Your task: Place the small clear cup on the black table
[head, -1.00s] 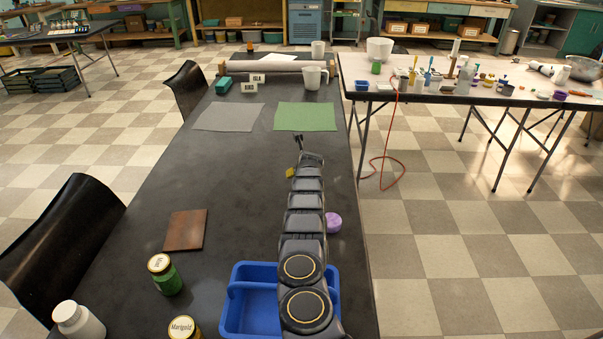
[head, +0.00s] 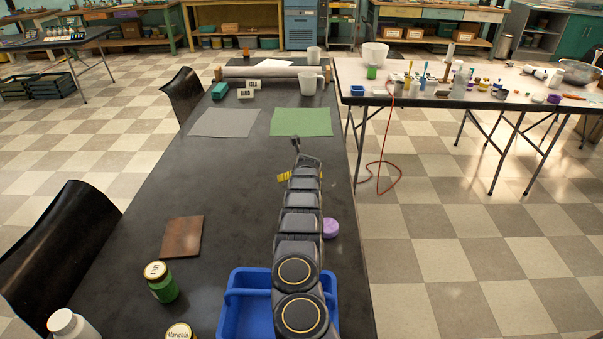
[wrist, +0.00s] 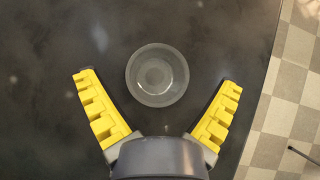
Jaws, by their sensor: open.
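In the wrist view a small clear round cup (wrist: 157,75) is on the black table (wrist: 60,40), seen from above. My gripper (wrist: 159,80) is open, with its yellow fingers spread wide on the left and right of the cup. A gap of dark table shows between the cup and each finger, and neither touches it. In the head view a yellow finger of my gripper (head: 285,177) shows beside the end of my arm. I cannot make out the cup in the head view; my arm may hide it. The black table (head: 150,200) runs away from me there.
A blue caddy (head: 245,310), a purple disc (head: 330,227), a brown tile (head: 181,237) and a green jar (head: 161,283) are near my arm. Green (head: 301,122) and grey (head: 226,122) sheets lie farther off. The table's right edge is close. Bare table lies left of my arm.

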